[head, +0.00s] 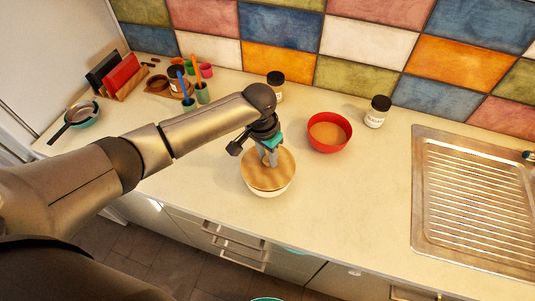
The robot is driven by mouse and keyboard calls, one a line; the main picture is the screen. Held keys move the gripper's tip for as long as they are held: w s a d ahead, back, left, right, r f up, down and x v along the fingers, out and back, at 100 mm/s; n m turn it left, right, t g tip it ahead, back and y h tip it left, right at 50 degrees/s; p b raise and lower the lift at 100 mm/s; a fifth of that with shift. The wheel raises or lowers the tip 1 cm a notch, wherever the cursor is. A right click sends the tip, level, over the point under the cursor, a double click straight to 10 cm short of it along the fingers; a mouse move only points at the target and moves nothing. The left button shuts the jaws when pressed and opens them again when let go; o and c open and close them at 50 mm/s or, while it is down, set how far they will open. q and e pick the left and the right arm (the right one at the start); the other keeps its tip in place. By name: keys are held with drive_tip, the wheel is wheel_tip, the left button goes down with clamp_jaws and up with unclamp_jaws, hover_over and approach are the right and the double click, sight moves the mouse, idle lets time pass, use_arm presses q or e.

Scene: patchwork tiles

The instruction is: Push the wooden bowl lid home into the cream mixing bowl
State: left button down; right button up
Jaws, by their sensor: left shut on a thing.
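The wooden bowl lid (260,172) is a round, light-brown disc on top of the cream mixing bowl (272,192), near the front edge of the counter. The lid covers the bowl's opening; a cream band of the bowl shows below it at the front. I cannot tell how deep the lid sits. My left gripper (268,157) points down at the lid's upper part and is shut on the lid, seemingly at a small grip there that its fingers mostly hide. My right gripper is not in view.
A red bowl (329,145) with a tan inside stands right of the lid. Dark-capped jars (376,112) (276,86) stand near the tiled wall. A metal sink drainer (475,205) is at the right. Cups, a rack and a pan (80,115) are at the left.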

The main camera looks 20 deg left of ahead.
sight(263, 170)
use_arm(q)
drive_tip(key=shift+p, duration=0.45)
drive_tip(key=shift+p, duration=0.35)
idle(0.5)
drive_tip(key=shift+f+b, duration=0.45)
drive_tip(key=shift+f, duration=0.45)
drive_tip(key=shift+c, duration=2.3)
unclamp_jaws()
wheel_tip(263, 170, up, 15)
drive_tip(key=s, duration=0.1)
drive_tip(key=shift+s+a, duration=0.35)
drive_tip(key=shift+a, duration=0.05)
drive_tip(key=shift+r, duration=0.1)
